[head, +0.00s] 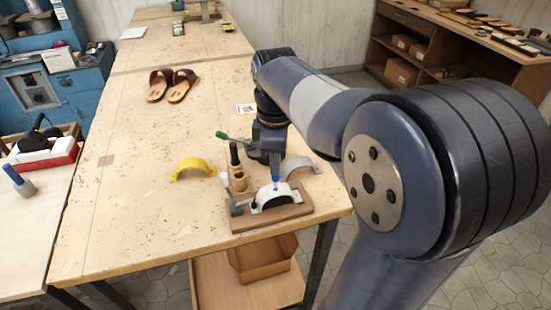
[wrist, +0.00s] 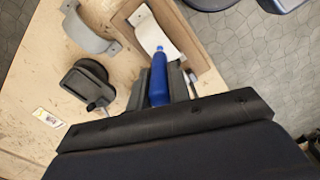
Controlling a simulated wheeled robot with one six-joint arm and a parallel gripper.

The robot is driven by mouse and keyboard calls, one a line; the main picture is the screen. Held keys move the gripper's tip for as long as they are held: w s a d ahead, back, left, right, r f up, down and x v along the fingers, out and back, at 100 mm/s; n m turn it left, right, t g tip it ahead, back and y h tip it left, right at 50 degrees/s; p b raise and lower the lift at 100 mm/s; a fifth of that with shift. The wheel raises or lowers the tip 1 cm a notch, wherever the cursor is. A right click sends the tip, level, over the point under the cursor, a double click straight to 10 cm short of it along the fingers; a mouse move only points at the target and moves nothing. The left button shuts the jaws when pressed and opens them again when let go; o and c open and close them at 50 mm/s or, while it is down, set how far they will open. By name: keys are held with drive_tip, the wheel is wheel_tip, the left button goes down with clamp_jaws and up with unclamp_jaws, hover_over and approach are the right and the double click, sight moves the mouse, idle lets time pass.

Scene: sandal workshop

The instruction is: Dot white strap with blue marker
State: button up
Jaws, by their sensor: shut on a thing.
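The white strap (head: 276,196) is arched on a wooden board (head: 272,219) near the front right of the bench. It also shows in the wrist view (wrist: 152,34). My gripper (head: 272,166) points down over the strap and is shut on the blue marker (wrist: 158,82). In the head view the blue marker (head: 275,182) is upright with its tip at the strap's top. I cannot tell whether the tip touches the strap. A blue spot shows near the tip in the wrist view, but it may be the tip itself.
A yellow strap (head: 194,167) lies left of the board and a grey strap (head: 299,165) behind it, also in the wrist view (wrist: 86,32). A wooden holder with a dark-handled tool (head: 237,170) stands close beside my gripper. Sandals (head: 172,84) lie farther back. The bench's left middle is clear.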

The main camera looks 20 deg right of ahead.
wheel_tip(320, 180, up, 6)
drive_tip(key=p, duration=0.5)
drive_tip(key=shift+f, duration=0.1)
